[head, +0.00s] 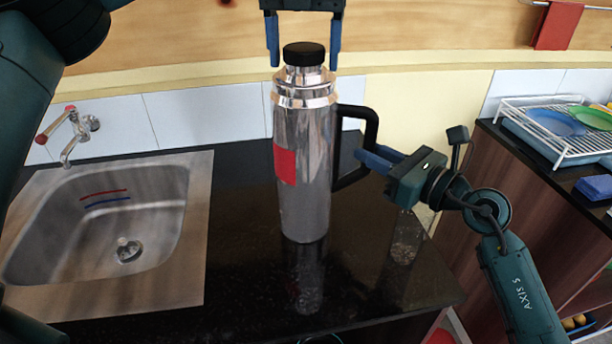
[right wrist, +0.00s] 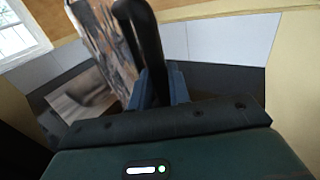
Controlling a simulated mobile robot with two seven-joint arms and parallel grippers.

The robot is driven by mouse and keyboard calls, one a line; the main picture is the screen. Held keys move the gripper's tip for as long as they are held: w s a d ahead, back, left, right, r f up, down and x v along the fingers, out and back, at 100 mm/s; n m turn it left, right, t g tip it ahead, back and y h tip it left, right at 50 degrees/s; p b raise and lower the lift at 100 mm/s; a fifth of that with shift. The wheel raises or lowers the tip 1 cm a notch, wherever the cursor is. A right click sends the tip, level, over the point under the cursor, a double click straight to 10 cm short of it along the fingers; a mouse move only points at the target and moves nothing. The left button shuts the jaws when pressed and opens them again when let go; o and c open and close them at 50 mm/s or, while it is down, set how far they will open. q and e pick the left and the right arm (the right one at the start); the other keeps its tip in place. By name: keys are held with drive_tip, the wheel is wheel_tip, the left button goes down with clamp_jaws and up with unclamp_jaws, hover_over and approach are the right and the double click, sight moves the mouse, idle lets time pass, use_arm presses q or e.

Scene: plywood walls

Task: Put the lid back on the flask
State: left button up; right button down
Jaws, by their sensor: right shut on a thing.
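The tall silver flask (head: 308,180) stands upright on the dark counter, with a red patch on its side and a black handle (head: 371,128) on its right. The black lid (head: 303,53) sits on top of the flask's neck and looks level. My left gripper (head: 303,48) comes down from above, its fingers apart on either side of the lid with a small gap at each side. My right gripper (head: 374,160) is shut on the flask's handle; in the right wrist view the handle (right wrist: 140,30) runs between its fingers (right wrist: 158,88).
A steel sink (head: 185,240) with a tap (head: 75,130) is to the left. A white dish rack (head: 570,145) with plates stands on another counter at the right. The dark counter (head: 240,270) around the flask is clear, with its front edge close by.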

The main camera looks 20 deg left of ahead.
use_arm(q)
drive_tip(key=c, duration=0.9)
drive_tip(key=m, duration=0.6)
drive_tip(key=shift+m, duration=0.3)
drive_tip(key=m, duration=0.4)
drive_tip(key=shift+m, duration=0.4)
drive_tip(key=o, duration=1.1)
drive_tip(key=shift+r, duration=2.25)
drive_tip(key=shift+c, duration=0.5)
